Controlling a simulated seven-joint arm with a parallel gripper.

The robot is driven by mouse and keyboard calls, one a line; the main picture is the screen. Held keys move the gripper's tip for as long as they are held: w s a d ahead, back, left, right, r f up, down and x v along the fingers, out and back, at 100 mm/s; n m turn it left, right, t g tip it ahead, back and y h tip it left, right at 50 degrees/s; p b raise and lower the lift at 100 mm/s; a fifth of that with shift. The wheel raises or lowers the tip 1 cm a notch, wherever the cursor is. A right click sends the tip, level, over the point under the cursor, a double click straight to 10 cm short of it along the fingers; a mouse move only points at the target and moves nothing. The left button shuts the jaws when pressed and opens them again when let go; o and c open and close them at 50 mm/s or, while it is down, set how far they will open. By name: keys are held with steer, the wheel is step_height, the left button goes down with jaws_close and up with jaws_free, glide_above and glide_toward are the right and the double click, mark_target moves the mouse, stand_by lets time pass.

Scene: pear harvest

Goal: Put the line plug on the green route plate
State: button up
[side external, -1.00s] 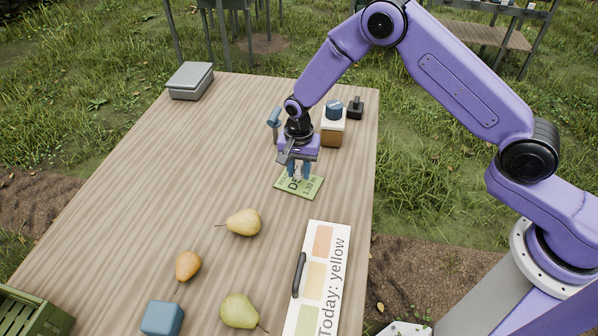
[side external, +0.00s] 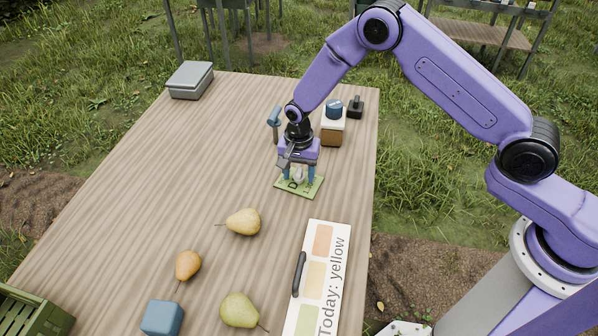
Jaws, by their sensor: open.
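The green route plate (side external: 309,190) lies flat on the wooden table, with dark lettering partly covered. My gripper (side external: 298,179) is directly above it, pointing down, with its blue fingers spread open. A small pale grey piece, which looks like the line plug (side external: 298,177), stands on the plate between the fingers. It appears apart from both fingers, though its base and outline are too small to see clearly.
Behind my gripper stand a blue-topped box (side external: 333,127), a black lever piece (side external: 355,107) and a blue tool (side external: 274,122). In front lie several pears (side external: 243,222), a blue block (side external: 162,317) and a "Today: yellow" board (side external: 340,240). A grey case (side external: 191,80) sits back left. The left middle is clear.

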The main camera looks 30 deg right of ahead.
mark_target(299, 172)
step_height(299, 172, up, 12)
stand_by(0.5)
steer(key=shift+r, duration=0.1)
steer(key=s+d+r+n, duration=0.1)
steer(key=s+r+n, duration=0.4)
steer(key=s, duration=0.3)
steer(key=s+d+r+n, duration=0.2)
steer(key=s+r+n, duration=0.35)
steer(key=s, duration=0.35)
steer(key=s+d+r+n, duration=0.1)
steer(key=s+d+n, duration=0.4)
steer(key=s, duration=0.4)
steer(key=s+d+r+n, duration=0.1)
steer(key=s+d+n, duration=0.4)
steer(key=s, duration=0.4)
steer(key=shift+s+d+r+n, duration=0.15)
steer(key=shift+d+n, duration=0.25)
steer(key=shift+n, duration=0.15)
